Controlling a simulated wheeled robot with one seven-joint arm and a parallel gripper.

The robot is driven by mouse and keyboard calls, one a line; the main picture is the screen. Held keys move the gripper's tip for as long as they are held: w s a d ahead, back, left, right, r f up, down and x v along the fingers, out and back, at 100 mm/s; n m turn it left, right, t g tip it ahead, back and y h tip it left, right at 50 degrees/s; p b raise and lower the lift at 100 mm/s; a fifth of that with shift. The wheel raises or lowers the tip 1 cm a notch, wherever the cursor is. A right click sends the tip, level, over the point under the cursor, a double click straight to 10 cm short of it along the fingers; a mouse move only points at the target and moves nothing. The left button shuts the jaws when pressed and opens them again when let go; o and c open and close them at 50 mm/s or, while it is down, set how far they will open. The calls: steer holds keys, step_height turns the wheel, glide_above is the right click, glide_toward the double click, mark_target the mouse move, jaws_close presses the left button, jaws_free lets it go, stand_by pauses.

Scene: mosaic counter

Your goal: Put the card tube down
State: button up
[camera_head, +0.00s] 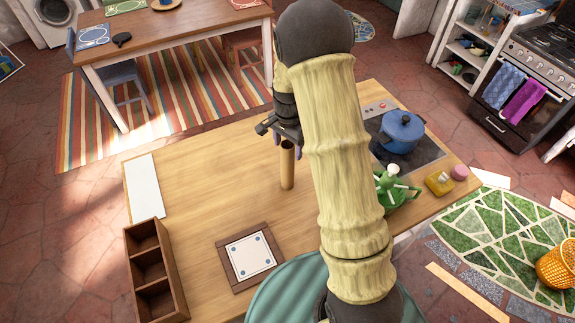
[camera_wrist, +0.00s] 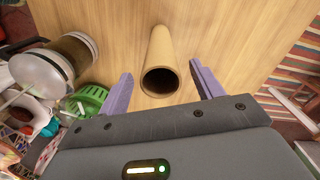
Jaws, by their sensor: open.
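The card tube (camera_head: 287,166) is a tan hollow cylinder standing upright on the wooden counter (camera_head: 205,180). In the wrist view the tube (camera_wrist: 160,60) shows its dark open end toward the camera, between my fingers and a little beyond their tips. My gripper (camera_wrist: 162,80) is open, with a purple finger on each side of the tube and a visible gap on both sides. In the head view my gripper (camera_head: 289,145) is at the tube's top end, partly hidden by my arm.
A framed tile (camera_head: 250,257), a wooden compartment box (camera_head: 150,268) and a white sheet (camera_head: 143,187) lie left and in front. A blue pot (camera_head: 398,132) on a hob, a green item (camera_head: 393,192) and a yellow block (camera_head: 439,183) are right. Counter left of the tube is clear.

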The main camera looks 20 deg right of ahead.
steer(key=shift+f+p, duration=1)
steer(key=shift+f, duration=1.1)
steer(key=c, duration=1.4)
steer(key=shift+r, duration=0.15)
step_height(320, 180, up, 10)
steer(key=b, duration=0.3)
steer(key=shift+b, duration=0.3)
steer(key=shift+a, duration=0.1)
